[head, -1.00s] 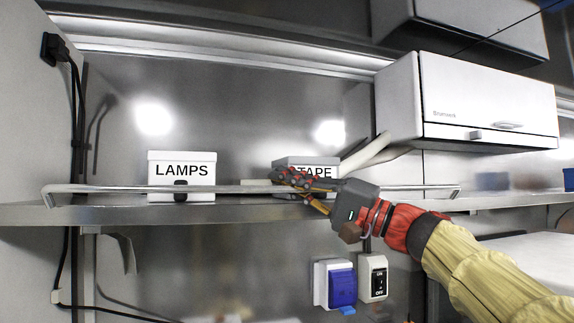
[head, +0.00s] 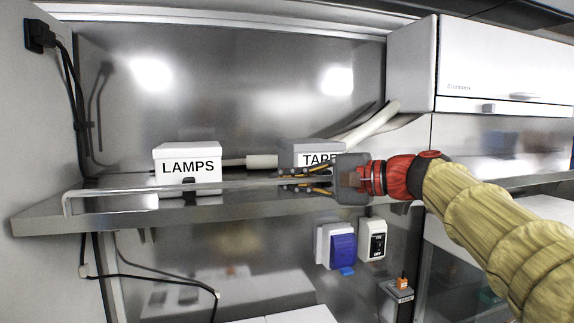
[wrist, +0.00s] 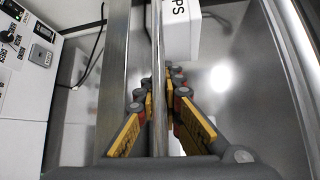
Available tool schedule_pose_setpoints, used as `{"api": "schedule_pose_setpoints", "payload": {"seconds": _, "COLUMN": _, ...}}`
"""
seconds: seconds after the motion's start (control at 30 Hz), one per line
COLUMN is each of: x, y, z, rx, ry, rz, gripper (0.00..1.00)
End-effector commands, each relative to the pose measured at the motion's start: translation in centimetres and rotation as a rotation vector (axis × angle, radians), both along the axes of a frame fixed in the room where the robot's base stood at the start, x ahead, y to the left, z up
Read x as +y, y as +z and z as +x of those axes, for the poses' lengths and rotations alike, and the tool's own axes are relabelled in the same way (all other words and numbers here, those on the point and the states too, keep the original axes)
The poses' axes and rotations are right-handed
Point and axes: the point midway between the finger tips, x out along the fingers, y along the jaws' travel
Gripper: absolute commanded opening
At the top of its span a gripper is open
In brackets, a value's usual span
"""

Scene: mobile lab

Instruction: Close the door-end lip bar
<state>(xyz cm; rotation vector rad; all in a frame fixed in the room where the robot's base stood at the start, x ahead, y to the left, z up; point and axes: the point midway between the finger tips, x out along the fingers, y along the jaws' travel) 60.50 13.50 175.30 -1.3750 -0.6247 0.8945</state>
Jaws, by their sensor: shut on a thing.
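The lip bar (head: 130,190) is a thin metal rail along the front edge of the shelf (head: 110,213). Its left end bends down to the shelf at the far left. My gripper (head: 283,181) is level with the bar, in front of the TAPE box, with its fingers pointing left. In the wrist view the bar (wrist: 157,50) runs lengthwise between the two yellow-padded fingers, and my gripper (wrist: 160,83) is shut on it. The bar's right end is hidden behind my gripper and arm.
A white LAMPS box (head: 187,169) and a grey-lidded TAPE box (head: 312,154) stand on the shelf behind the bar. A white cabinet (head: 480,70) hangs at the upper right. A blue-covered socket (head: 342,249) and a switch box (head: 372,240) are below the shelf. Black cables hang at the left.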

Motion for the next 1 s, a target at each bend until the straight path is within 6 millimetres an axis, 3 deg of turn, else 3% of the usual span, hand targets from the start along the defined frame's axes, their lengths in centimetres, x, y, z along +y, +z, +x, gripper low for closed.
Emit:
{"api": "schedule_pose_setpoints", "payload": {"seconds": 0.6, "x": 0.03, "y": -0.5, "z": 0.2, "rx": 0.04, "ry": 0.001, "rz": -0.009, "gripper": 0.0}}
{"api": "schedule_pose_setpoints", "payload": {"seconds": 0.63, "x": 0.02, "y": -0.5, "z": 0.21, "rx": 0.04, "ry": 0.001, "rz": -0.009, "gripper": 0.08}}
{"api": "schedule_pose_setpoints", "payload": {"seconds": 1.0, "x": 0.05, "y": -0.32, "z": 0.15, "rx": 0.037, "ry": 0.001, "rz": -0.009, "gripper": 0.28}}
